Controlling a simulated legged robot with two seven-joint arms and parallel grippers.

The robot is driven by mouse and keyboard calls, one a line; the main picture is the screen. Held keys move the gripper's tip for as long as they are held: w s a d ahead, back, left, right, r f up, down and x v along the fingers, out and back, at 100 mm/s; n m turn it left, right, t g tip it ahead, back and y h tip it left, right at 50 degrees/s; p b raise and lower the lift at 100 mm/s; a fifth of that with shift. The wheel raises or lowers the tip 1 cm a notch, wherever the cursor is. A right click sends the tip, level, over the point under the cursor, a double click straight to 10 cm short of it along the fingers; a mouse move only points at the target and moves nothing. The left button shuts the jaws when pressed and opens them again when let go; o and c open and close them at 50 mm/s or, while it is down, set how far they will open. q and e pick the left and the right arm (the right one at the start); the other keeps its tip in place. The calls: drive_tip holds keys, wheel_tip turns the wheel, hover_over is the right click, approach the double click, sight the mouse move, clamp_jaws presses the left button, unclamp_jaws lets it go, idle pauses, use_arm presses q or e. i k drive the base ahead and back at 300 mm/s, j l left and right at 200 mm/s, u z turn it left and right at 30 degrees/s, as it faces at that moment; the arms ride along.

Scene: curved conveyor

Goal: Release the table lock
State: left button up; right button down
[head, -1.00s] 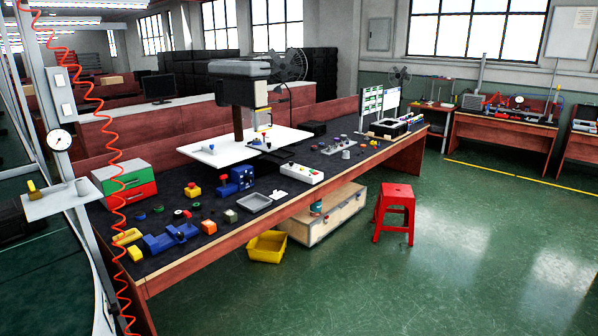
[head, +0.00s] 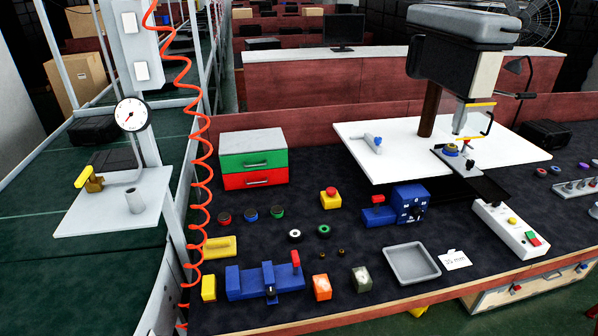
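A drill press (head: 455,60) stands on the dark bench, with a white table plate (head: 385,168) around its brown column (head: 429,95). A small light-grey handle with a blue end (head: 372,142) sits on the left part of the white plate. I cannot tell whether it is the table lock or which state it is in. A grey vise-like fixture with a blue and yellow round part (head: 451,150) lies on the plate under the spindle. Neither of my grippers is in view.
A blue vise (head: 265,282), grey tray (head: 412,264), blue box (head: 410,203) and white button panel (head: 510,230) stand on the bench (head: 370,315). A green-and-red drawer box (head: 253,160) stands left. A coiled red hose (head: 200,150) hangs beside a gauge post.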

sight(376, 199)
drive_tip(key=i+l+u, duration=0.1)
drive_tip(key=i+u, duration=0.2)
drive_tip(key=i+l+u, duration=0.15)
drive_tip(key=i+u, duration=0.15)
drive_tip(key=i, duration=0.5)
